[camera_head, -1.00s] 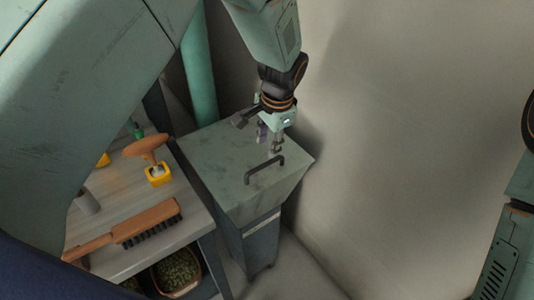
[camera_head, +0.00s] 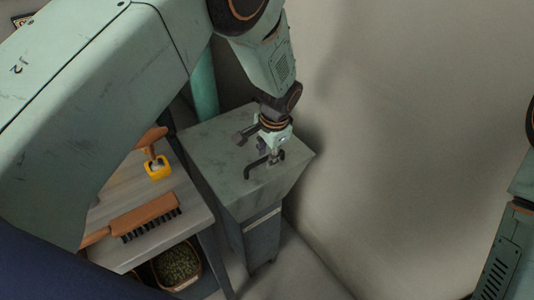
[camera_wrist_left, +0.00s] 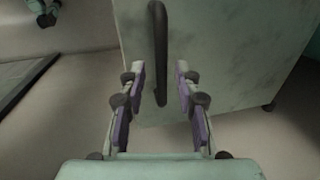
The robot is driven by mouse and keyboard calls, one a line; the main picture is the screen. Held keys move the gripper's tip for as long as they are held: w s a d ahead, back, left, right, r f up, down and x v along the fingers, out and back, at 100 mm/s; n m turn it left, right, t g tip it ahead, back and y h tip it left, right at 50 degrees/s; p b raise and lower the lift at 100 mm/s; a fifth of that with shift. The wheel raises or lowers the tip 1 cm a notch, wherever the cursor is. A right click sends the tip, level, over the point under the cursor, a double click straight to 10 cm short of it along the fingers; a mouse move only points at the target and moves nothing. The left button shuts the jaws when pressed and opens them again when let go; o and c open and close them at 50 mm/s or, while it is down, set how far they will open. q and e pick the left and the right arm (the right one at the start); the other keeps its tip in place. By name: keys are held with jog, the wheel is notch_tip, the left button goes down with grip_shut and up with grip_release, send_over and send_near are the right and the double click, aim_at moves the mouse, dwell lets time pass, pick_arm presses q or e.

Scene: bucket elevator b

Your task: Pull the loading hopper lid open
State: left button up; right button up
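The loading hopper lid (camera_head: 222,150) is a grey-green, scuffed plate lying shut on top of the hopper (camera_head: 262,238). A dark bar handle (camera_head: 250,171) stands up near its front right; the handle also shows in the left wrist view (camera_wrist_left: 159,50). My left gripper (camera_head: 272,160) is right at the handle's far end, pointing down. In the left wrist view my left gripper (camera_wrist_left: 162,100) is open, its fingers apart on both sides of the handle's near end, with gaps on both sides. My right gripper is not in view.
A shelf (camera_head: 160,232) stands left of the hopper, holding a brush (camera_head: 145,218) and a wooden-handled tool in a yellow holder (camera_head: 157,168). A planter (camera_head: 177,266) sits below. A bare wall (camera_head: 410,130) rises close on the right.

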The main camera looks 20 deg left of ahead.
pick_arm(q)
jog(key=shift+s+a, duration=0.15)
jog(key=shift+a, duration=0.1)
grip_shut()
jog(key=shift+d, duration=0.1)
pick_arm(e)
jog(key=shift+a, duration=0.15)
pick_arm(q)
jog(key=shift+r, duration=0.15)
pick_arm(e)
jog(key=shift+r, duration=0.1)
